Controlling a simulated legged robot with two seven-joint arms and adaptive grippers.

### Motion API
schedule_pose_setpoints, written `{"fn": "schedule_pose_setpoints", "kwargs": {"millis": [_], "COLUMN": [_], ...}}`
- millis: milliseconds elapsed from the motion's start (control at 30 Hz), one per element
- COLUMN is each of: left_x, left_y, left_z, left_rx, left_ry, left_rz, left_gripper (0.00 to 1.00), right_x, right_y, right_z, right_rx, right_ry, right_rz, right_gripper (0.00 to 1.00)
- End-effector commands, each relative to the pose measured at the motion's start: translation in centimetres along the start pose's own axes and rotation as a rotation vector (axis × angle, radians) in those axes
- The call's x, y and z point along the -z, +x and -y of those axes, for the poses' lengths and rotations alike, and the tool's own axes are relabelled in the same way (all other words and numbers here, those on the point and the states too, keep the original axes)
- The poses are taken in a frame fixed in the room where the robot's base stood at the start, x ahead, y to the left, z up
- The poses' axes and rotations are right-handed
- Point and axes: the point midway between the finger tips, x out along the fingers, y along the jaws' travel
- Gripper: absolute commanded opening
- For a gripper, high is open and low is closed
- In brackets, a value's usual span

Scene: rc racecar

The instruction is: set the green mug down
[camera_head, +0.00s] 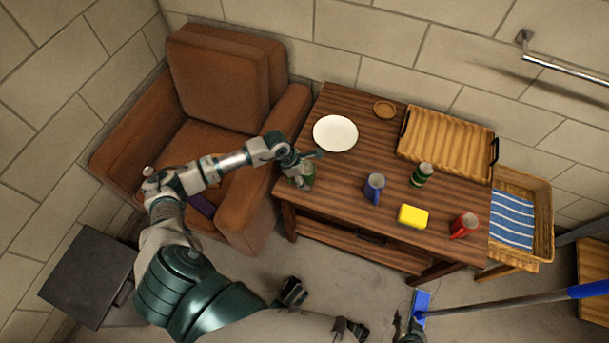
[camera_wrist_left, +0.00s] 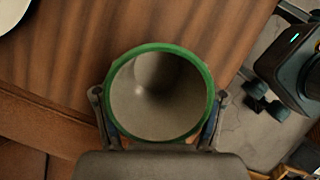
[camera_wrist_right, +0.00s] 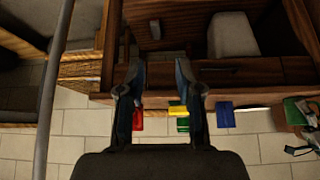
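The green mug (camera_head: 303,178) is at the left end of the wooden table (camera_head: 335,200), near its edge. In the left wrist view I look down into its pale inside, with the green rim of the mug (camera_wrist_left: 211,100) facing me. My left gripper (camera_head: 297,165) is shut on it, with a finger on each side (camera_wrist_left: 160,125). I cannot tell whether the mug's base touches the tabletop. My right gripper (camera_wrist_right: 160,85) is open and empty, low in front of the table, away from the mugs.
On the table are a white plate (camera_head: 335,133), a blue mug (camera_head: 375,188), a green banded container (camera_head: 421,174), a yellow block (camera_head: 413,215), a red mug (camera_head: 463,225) and a wooden tray (camera_head: 445,145). A brown armchair (camera_head: 215,75) stands left. Tabletop between plate and blue mug is clear.

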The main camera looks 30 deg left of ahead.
Motion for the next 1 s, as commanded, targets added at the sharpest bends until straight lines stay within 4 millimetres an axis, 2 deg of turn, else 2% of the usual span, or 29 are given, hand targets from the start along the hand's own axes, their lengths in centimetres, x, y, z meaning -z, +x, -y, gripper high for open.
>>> {"fn": "schedule_pose_setpoints", "kwargs": {"millis": [300,433,567,800,1000], "left_x": [0.1,0.1,0.0,-0.1,-0.1], "left_y": [-0.1,-1.0,-3.4,-8.8,-11.5], "left_z": [-0.1,-0.2,-0.2,-0.2,-0.1], "left_rx": [0.001,-0.002,-0.004,-0.005,-0.003], "left_ry": [0.0,0.0,0.001,0.002,0.001], "left_rz": [0.005,0.005,0.006,0.004,0.004], "left_gripper": [0.83,0.83,0.83,0.83,0.83], "right_x": [0.0,-0.1,-1.8,-4.9,-6.3], "right_y": [0.1,-0.1,-1.0,-2.6,-3.4], "right_z": [0.1,0.1,-0.2,-0.7,-0.9], "right_rx": [-0.003,-0.003,-0.011,-0.019,-0.023], "right_ry": [-0.002,-0.002,0.001,0.006,0.009], "right_rz": [0.004,0.014,0.101,0.265,0.343], "right_gripper": [0.35,0.35,0.35,0.35,0.35]}}
